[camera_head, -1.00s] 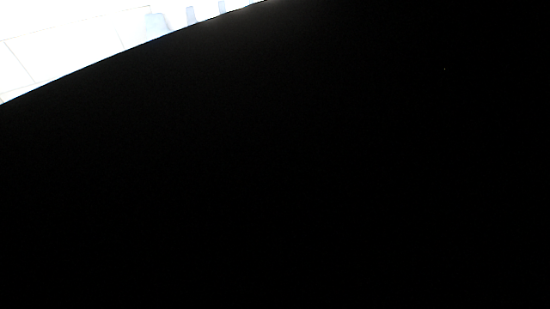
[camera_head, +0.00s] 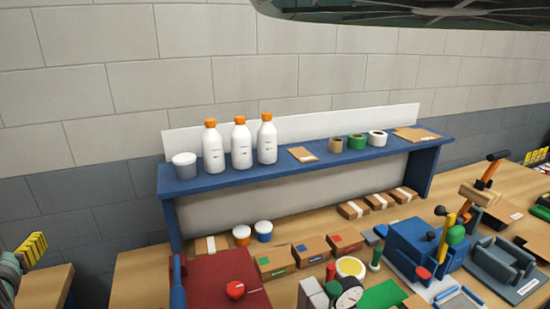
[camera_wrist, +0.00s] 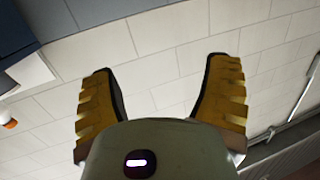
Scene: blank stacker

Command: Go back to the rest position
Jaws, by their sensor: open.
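My gripper (camera_wrist: 162,65) is open and empty in the wrist view. Its two yellow ridged fingers stand wide apart, with only the pale block wall between and behind them. In the head view a yellow ridged piece (camera_head: 32,249) shows at the left edge beside a grey-green part; I cannot tell whether it belongs to my gripper.
A blue shelf (camera_head: 290,171) carries orange-capped bottles (camera_head: 241,145), a tub and tape rolls. The wooden bench (camera_head: 150,278) below is crowded with small boxes, a red tray (camera_head: 215,280) and a blue device (camera_head: 415,245). A dark shape covers the top right.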

